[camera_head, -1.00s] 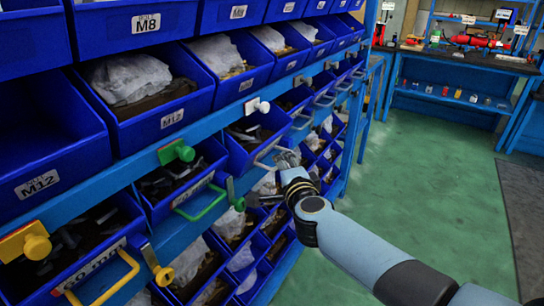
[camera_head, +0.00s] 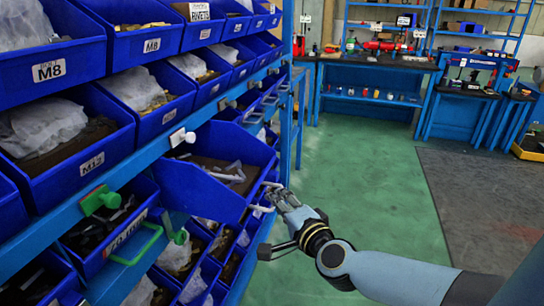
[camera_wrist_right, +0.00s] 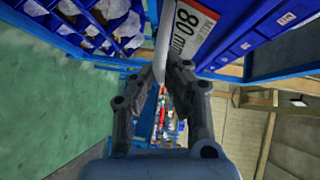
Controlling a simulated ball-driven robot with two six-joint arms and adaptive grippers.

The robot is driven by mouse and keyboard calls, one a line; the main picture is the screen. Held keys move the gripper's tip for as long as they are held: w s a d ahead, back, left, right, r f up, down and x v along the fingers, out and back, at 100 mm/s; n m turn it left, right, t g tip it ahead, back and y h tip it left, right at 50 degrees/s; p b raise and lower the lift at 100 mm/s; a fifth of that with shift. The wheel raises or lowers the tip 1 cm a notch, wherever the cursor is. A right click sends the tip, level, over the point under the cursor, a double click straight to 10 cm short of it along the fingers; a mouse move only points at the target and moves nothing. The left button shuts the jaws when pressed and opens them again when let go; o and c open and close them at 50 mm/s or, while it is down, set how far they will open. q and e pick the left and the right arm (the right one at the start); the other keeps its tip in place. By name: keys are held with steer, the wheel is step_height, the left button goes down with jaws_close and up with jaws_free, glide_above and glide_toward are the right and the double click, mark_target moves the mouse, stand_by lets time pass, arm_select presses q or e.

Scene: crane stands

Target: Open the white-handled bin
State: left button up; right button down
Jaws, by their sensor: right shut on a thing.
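The white-handled bin (camera_head: 192,190) is blue and sticks out of the rack in the head view, with grey parts inside (camera_head: 228,174). A white knob (camera_head: 180,137) sits on the rack beam above and left of it. My right gripper (camera_head: 277,196) is at the bin's outer right end, shut on the white handle (camera_wrist_right: 164,42), which runs between its fingers in the right wrist view. The bin's label (camera_wrist_right: 193,28) reading 80 mm shows beside the fingers (camera_wrist_right: 160,70). My left gripper is not in view.
More blue bins fill the rack above and below. Green floor (camera_head: 375,185) lies open to the right, with workbenches (camera_head: 370,100) at the back.

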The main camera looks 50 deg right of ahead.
steer(key=shift+f, duration=0.1)
steer(key=c, duration=1.4)
jaws_free()
steer(key=v, duration=1.2)
